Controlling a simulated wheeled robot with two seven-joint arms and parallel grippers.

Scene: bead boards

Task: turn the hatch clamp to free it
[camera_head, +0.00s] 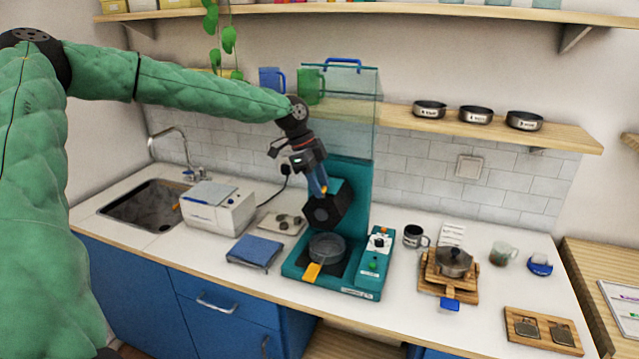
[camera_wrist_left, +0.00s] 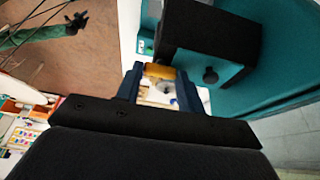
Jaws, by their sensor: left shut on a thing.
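A teal machine (camera_head: 352,280) stands on the counter with a black block-shaped head (camera_head: 327,207) on its column. My left gripper (camera_head: 320,187) reaches down to the top of this head, its fingers shut on a small orange-yellow piece (camera_head: 324,190), which looks like the clamp's handle. In the left wrist view the orange piece (camera_wrist_left: 160,72) lies between the two dark fingers (camera_wrist_left: 160,88), beside the black head (camera_wrist_left: 210,30). The clamp's base is hidden. In that view a green-sleeved arm ends in a small dark tip, seemingly my right gripper (camera_wrist_left: 76,23); its jaws are too small to read.
A transparent panel (camera_head: 350,110) rises behind the head. A white box (camera_head: 217,209) and blue pad (camera_head: 255,251) lie left; a small pot (camera_head: 453,261) stands right.

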